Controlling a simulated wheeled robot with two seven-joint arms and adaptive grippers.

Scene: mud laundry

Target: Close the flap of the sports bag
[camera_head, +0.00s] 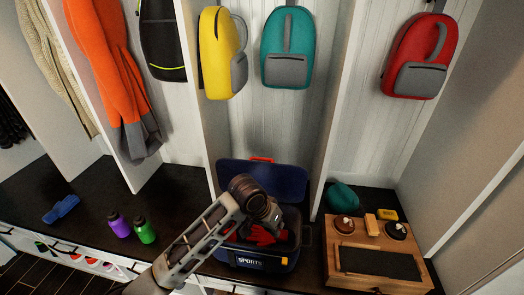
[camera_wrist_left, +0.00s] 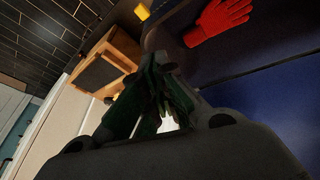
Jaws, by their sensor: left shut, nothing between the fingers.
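The dark blue sports bag (camera_head: 262,262) sits on the black bench in the head view, with a "SPORTS" label on its front. Its flap (camera_head: 290,180) stands open and raised at the back, with a red handle at the top edge. A red glove (camera_head: 264,236) lies inside the bag; it also shows at the top of the left wrist view (camera_wrist_left: 217,20). My left gripper (camera_head: 272,217) is over the bag opening, in front of the flap, its fingers shut and empty. It hides part of the flap and interior. Whether it touches the flap cannot be told. My right gripper is not in view.
A wooden box (camera_head: 345,282) with a dark panel and knobs stands right of the bag, with a teal cap (camera_head: 341,196) behind it. Purple (camera_head: 119,225) and green (camera_head: 145,230) bottles stand to the left. Backpacks hang above; white dividers flank the bag.

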